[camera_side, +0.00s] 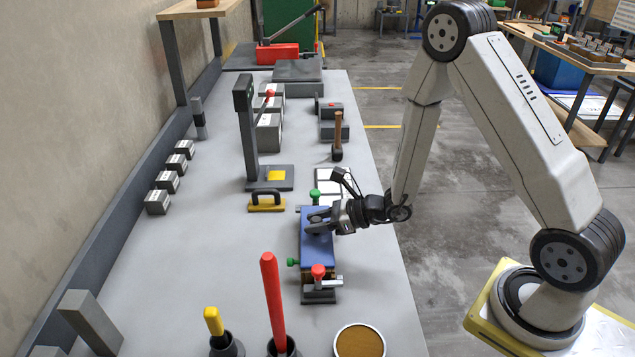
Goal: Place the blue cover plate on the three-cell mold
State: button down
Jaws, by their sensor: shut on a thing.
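The blue cover plate (316,251) lies flat over the three-cell mold (320,287) on the grey bench. Whether it rests on the mold or hangs just above it, I cannot tell. My gripper (318,222) reaches in from the right and is shut on the cover plate at its middle. The mold is mostly hidden under the plate. Its near end shows a metal clamp with a red knob (318,270), and green knobs show at its left side (293,262) and far end (315,194).
A yellow float (267,202) and a scale-like stand (270,178) are left of and beyond the mold. A mallet (338,140) stands farther back. A red-handled tool (272,300), a yellow-handled tool (214,322) and a round brown-filled pan (360,342) are in front.

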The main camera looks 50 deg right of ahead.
jog(key=shift+f, duration=0.1)
jog(key=shift+c, duration=1.7)
grip_release()
jog(key=shift+s+d, duration=0.1)
jog(key=v, duration=1.2)
